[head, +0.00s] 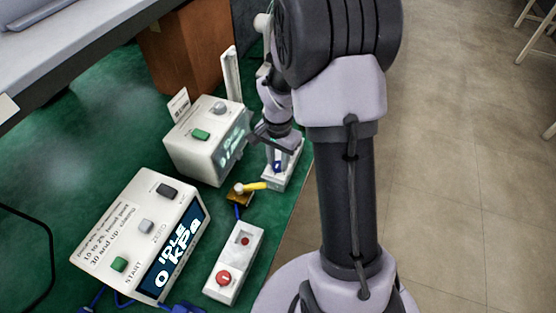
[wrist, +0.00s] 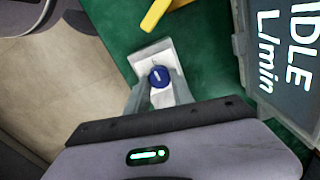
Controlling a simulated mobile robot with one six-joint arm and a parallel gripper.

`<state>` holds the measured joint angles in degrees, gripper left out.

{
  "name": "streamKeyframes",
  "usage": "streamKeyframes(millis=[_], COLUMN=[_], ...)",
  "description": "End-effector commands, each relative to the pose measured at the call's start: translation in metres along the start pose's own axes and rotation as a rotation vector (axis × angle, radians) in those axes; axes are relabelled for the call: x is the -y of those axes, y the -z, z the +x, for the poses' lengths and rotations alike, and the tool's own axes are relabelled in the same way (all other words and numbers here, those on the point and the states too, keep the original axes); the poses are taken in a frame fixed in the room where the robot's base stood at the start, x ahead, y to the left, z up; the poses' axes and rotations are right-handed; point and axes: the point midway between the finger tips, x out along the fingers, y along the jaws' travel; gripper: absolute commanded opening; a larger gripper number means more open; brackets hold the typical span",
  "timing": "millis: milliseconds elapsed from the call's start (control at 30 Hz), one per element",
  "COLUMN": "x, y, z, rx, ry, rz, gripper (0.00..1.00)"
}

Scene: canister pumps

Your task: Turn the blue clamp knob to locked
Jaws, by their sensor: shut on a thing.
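The blue clamp knob (wrist: 159,76) is round, with a white mark on its top that points roughly up the picture in the wrist view. It sits on a white block (wrist: 150,54), which also shows in the head view (head: 285,178) near the green mat's right edge. My gripper (wrist: 159,88) has its two grey fingers on either side of the knob and is shut on it. In the head view my gripper (head: 276,143) reaches down over the block and partly hides the knob (head: 277,167). I cannot read any locked marking.
A white box (head: 205,140) with a green button and an "IDLE L/min" display stands just left of the block. A yellow lever (head: 250,187) lies close in front. A controller (head: 140,235) reads "IDLE 0 kPa". A red-button box (head: 234,262) is nearby. Floor lies to the right.

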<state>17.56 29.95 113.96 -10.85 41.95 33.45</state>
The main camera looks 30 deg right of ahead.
Motion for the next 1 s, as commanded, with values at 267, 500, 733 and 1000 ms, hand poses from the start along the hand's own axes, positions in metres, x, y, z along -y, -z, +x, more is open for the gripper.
streamKeyframes(millis=[267,500,733,1000], x=[0.0006,0.0006,0.0006,0.0002], y=[0.001,0.001,0.0009,0.0004], z=[-0.0011,-0.0011,-0.001,-0.0005], rx=[-0.003,-0.003,-0.002,-0.001], ry=[0.002,0.003,0.002,0.001], rz=[0.039,0.042,0.041,0.041], gripper=[0.0,0.0,0.48,0.5])
